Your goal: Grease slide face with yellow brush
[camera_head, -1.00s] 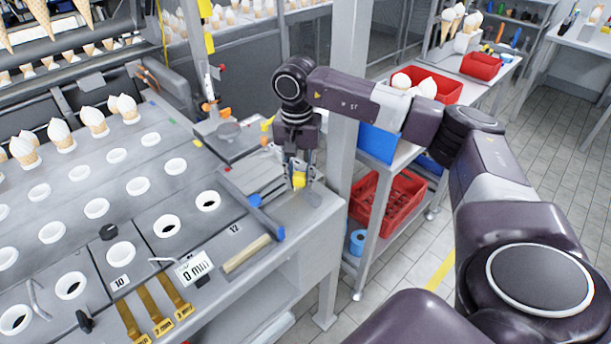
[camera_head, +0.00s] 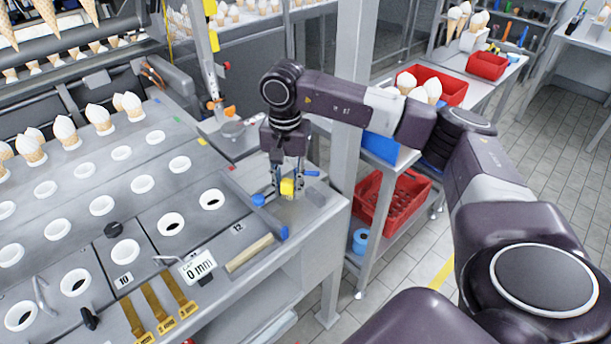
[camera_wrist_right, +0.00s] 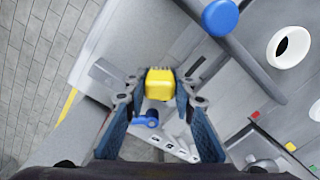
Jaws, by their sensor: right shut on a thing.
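The yellow brush (camera_head: 287,187) is held upright in my right gripper (camera_head: 286,178), over the right end of the grey bench. In the right wrist view the brush's yellow block (camera_wrist_right: 159,84) sits between the fingertips of my right gripper (camera_wrist_right: 159,90), and its bristled edge faces the grey metal. The metal slide area (camera_head: 240,181) lies left of the brush and is partly hidden by the gripper. I cannot tell whether the bristles touch a surface. My left gripper is in neither view.
A blue knob (camera_head: 258,200) is close left of the brush; it also shows in the wrist view (camera_wrist_right: 220,17). A wooden-handled tool (camera_head: 249,253) lies near the bench front. A grey post (camera_head: 345,120) stands right of the gripper. Red crates (camera_head: 392,201) are on the shelf beyond.

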